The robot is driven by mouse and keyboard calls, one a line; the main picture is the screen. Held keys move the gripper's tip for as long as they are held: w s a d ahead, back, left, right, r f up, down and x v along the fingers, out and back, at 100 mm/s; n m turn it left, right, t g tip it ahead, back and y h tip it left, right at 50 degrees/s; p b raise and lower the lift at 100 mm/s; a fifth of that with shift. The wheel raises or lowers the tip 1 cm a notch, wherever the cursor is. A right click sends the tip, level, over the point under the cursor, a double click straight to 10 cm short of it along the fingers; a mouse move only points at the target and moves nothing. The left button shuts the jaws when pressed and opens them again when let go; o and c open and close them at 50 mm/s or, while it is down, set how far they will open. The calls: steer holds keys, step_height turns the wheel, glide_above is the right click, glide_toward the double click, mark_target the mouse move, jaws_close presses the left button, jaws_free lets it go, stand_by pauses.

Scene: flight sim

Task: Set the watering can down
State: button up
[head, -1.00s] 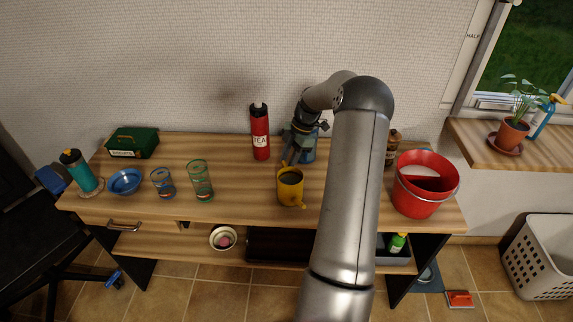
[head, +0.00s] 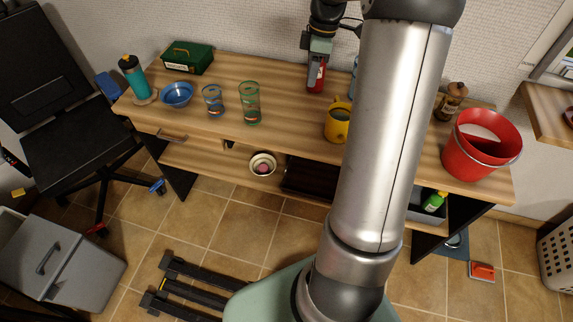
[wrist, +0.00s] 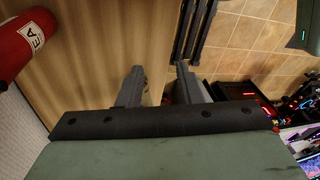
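The yellow can (head: 338,123), which I take to be the watering can, stands upright on the wooden table, with a handle at its upper side. My arm hides part of the area on its right. My gripper (head: 314,78) is above the back of the table, up and left of the can in the head view, and apart from it. In the wrist view my gripper (wrist: 157,75) has its two fingers spread with nothing between them. The can is not clearly visible there.
A red tea canister (head: 317,80) stands close behind my gripper, and it also shows in the wrist view (wrist: 22,45). Two glasses (head: 249,104), a blue bowl (head: 177,94) and a green box (head: 187,57) are left. A red bucket (head: 481,145) is right.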

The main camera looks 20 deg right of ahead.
steer(key=s+a+r+m+h, duration=0.2)
steer(key=s+a+m, duration=0.4)
steer(key=s+a, duration=0.8)
steer(key=s+a+f+m, duration=0.1)
steer(key=s+a+m, duration=0.1)
steer(key=s, duration=0.3)
steer(key=s+a+f+m+t, duration=0.1)
steer(key=s+a+f+m, duration=0.1)
steer(key=s+a+m, duration=0.1)
steer(key=s+m, duration=0.1)
steer(key=s, duration=0.1)
steer(key=shift+s+a, duration=0.35)
steer(key=shift+f, duration=0.1)
step_height(320, 180, down, 37)
steer(key=d+b, duration=0.1)
steer(key=b, duration=3.3)
steer(key=shift+g+b, duration=0.35)
steer(key=shift+g, duration=0.05)
steer(key=shift+w, duration=0.1)
